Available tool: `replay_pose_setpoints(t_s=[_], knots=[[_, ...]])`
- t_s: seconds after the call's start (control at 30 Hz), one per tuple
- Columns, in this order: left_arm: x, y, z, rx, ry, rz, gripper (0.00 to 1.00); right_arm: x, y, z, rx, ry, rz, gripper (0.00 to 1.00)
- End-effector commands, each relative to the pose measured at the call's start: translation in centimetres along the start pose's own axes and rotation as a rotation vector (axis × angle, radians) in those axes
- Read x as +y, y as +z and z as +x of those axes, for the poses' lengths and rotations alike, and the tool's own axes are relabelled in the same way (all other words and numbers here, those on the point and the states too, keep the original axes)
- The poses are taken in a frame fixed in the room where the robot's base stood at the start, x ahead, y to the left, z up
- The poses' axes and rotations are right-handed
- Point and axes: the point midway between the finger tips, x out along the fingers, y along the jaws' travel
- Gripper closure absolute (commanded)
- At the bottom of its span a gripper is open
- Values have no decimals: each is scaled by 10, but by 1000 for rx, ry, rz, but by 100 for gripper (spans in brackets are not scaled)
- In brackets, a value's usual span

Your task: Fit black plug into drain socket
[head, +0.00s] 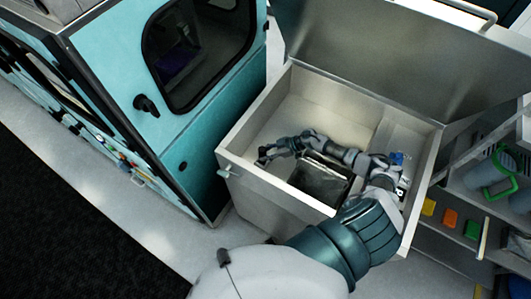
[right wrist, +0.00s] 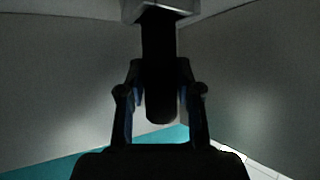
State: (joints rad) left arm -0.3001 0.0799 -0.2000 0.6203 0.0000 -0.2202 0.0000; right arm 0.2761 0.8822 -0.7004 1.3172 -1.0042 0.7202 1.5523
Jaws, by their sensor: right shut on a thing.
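My right gripper (head: 265,154) is inside the open metal box, near its left wall. In the right wrist view its two fingers (right wrist: 161,95) are shut on the black plug (right wrist: 160,75), a dark, upright-looking cylinder. The plug's upper end meets a light grey metal piece (right wrist: 162,8) at the top edge of that view. I cannot tell whether this piece is the drain socket or whether the plug is inside it. In the head view the plug is too small and dark to make out clearly. My left gripper is not in view.
The metal box (head: 262,180) has a raised lid (head: 380,55) behind it. A dark, square-looking opening (head: 320,182) lies beneath my arm. A small blue item (head: 397,158) is at the right side. A teal cabinet (head: 215,130) stands close on the left, shelves (head: 450,185) on the right.

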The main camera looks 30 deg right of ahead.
Motion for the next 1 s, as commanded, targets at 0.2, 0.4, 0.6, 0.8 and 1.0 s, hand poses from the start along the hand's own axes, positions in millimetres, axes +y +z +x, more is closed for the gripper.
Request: replay_pose_setpoints(t_s=[0.2,0.4,0.6,0.8,1.0], knots=[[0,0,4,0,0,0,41,0,5,4,0,-1,1,100],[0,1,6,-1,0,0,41,0,10,6,0,-1,1,100],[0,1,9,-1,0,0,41,0,14,9,1,-1,1,100],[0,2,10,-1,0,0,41,0,15,10,1,-1,1,49],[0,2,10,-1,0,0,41,0,15,10,1,0,0,37]])
